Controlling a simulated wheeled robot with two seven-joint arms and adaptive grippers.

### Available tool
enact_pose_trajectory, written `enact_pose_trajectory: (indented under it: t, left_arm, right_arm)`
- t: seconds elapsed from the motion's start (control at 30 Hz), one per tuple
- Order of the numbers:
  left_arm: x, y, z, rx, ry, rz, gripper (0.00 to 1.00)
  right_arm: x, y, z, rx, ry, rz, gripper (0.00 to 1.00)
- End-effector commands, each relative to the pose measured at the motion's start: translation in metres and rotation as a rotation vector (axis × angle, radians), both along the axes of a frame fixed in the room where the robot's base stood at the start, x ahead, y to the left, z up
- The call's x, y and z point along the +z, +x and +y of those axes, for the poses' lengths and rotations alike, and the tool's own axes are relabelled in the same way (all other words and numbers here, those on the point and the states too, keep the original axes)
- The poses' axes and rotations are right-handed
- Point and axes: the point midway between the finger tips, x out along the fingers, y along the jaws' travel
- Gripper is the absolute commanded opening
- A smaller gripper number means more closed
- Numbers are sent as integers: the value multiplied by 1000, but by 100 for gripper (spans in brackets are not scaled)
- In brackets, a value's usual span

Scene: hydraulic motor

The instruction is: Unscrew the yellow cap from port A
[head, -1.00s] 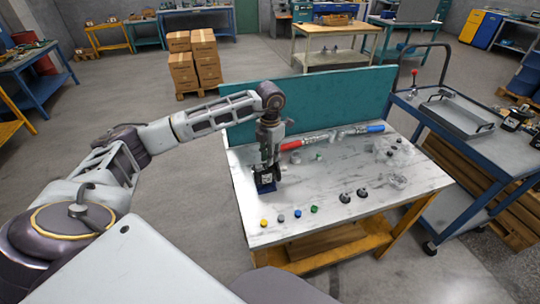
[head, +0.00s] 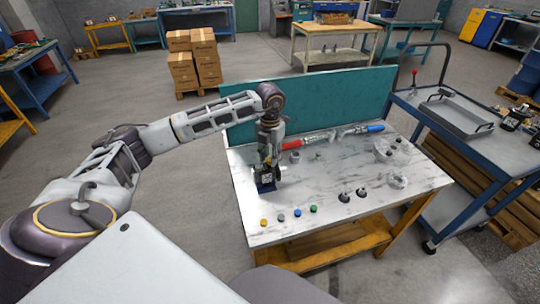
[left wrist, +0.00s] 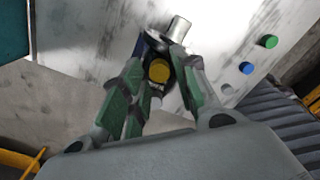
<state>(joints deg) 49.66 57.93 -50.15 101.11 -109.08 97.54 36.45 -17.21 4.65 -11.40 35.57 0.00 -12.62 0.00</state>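The hydraulic motor (head: 265,178) is a dark block in a blue holder at the left of the marble-topped table. In the left wrist view its bright metal shaft (left wrist: 178,30) sticks out beyond a dark body. A round yellow cap (left wrist: 159,70) sits on the motor, facing the wrist camera. My left gripper (left wrist: 157,72) has its green fingers on both sides of this cap, with a dark gap on the left side; it looks open. In the head view my left gripper (head: 268,158) is down at the motor, partly hiding it. My right gripper is not in view.
A loose yellow cap (head: 264,222), grey cap (head: 281,218), blue cap (head: 297,213) and green cap (head: 314,209) lie along the front edge. Dark fittings (head: 345,196) lie to their right.

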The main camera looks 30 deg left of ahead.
Motion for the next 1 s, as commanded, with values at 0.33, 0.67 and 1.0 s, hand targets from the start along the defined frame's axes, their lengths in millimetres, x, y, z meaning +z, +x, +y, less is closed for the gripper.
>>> enact_pose_trajectory:
  t: [0.33,0.67,1.0]
  left_arm:
    - [-1,0,1,-1,0,0,30]
    - [-1,0,1,-23,1,0,30]
    - [-1,0,1,-204,1,0,30]
  right_arm:
    - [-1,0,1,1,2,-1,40]
    - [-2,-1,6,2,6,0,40]
    - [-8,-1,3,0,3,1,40]
